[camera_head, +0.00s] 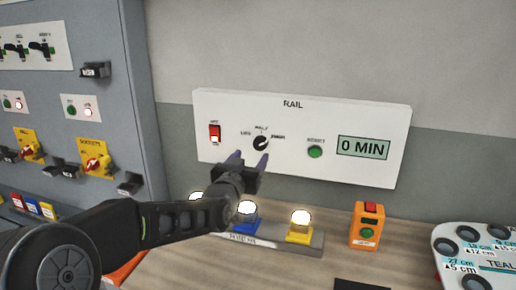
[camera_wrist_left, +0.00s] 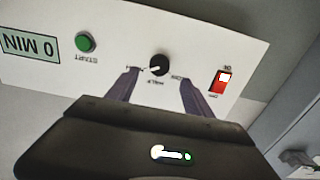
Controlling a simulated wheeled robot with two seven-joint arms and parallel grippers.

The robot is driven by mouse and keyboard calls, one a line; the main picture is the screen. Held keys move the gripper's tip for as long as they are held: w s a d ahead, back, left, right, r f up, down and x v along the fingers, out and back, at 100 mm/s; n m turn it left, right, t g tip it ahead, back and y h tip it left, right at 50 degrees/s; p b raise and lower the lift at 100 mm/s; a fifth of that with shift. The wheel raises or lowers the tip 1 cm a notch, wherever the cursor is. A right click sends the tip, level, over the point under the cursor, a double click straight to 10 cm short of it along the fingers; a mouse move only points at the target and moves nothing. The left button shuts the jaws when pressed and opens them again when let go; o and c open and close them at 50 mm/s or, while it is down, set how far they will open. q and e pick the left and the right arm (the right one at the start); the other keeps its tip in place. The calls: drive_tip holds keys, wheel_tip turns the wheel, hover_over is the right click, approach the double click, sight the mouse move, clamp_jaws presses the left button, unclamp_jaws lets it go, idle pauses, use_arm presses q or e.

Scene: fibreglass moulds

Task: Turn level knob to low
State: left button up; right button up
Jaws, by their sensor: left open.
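The level knob (camera_head: 261,143) is a round black dial on the white RAIL panel (camera_head: 365,179), with LOW at its left, HALF above and HIGH at its right. In the left wrist view the knob (camera_wrist_left: 160,65) appears upside down, and its white mark points toward the HIGH side. My left gripper (camera_head: 247,160) is open, with its two fingers pointing at the panel just below the knob. In the wrist view the fingers stand apart on either side of the knob, not visibly touching it. My right gripper is not in view.
A lit red switch (camera_head: 214,134) is left of the knob. The green START button (camera_head: 315,152) and the display (camera_head: 363,147) reading 0 MIN are to its right. Below stand a grey lamp strip (camera_head: 318,241), an orange box (camera_head: 367,226) and a white template (camera_head: 447,236). A grey cabinet (camera_head: 118,115) rises at left.

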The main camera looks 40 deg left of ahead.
sight(259, 146)
use_arm(q)
drive_tip(key=p+x, duration=0.2)
drive_tip(key=x, duration=0.5)
drive_tip(key=shift+w, duration=0.15)
clamp_jaws()
idle(0.5)
